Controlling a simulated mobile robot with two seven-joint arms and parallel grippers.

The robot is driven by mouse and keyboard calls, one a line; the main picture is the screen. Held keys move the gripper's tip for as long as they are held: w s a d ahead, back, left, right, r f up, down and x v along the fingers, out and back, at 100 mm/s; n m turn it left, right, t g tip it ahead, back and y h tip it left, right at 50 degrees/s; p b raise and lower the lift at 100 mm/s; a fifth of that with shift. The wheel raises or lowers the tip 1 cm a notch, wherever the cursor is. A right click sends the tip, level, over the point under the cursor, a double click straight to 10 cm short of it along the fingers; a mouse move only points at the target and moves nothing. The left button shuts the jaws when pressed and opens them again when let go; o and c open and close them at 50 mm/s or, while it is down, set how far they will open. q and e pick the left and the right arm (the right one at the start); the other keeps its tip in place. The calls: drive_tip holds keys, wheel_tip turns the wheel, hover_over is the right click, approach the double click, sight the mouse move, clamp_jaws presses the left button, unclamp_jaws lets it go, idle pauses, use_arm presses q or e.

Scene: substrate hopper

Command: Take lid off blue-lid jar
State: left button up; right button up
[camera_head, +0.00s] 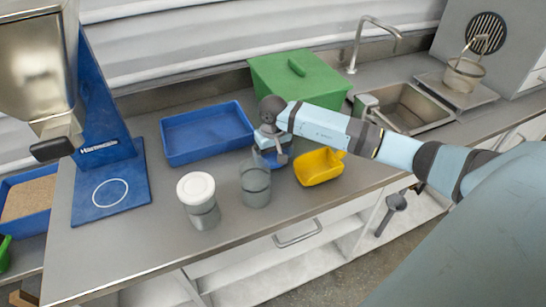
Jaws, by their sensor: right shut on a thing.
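A see-through greyish jar (255,188) stands on the steel counter in the head view, and no lid shows on its top. My right gripper (274,155) is just behind and to the right of this jar, pointing down. It is shut on the blue lid (265,143), which is partly hidden by the fingers. The lid appears apart from the jar's rim, but its exact height over the counter is hard to tell. My left gripper is not in view.
A white-lidded jar (198,196) stands to the left. A blue tray (205,134) lies behind, and a yellow scoop (319,167) lies to the right. A green box (300,78) and a sink (405,107) are farther back. The hopper (105,130) stands at left. The front-left counter is clear.

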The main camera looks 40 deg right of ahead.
drive_tip(key=shift+f, duration=0.65)
drive_tip(key=shift+f, duration=0.15)
drive_tip(key=o, duration=0.7)
drive_tip(key=shift+o, duration=0.2)
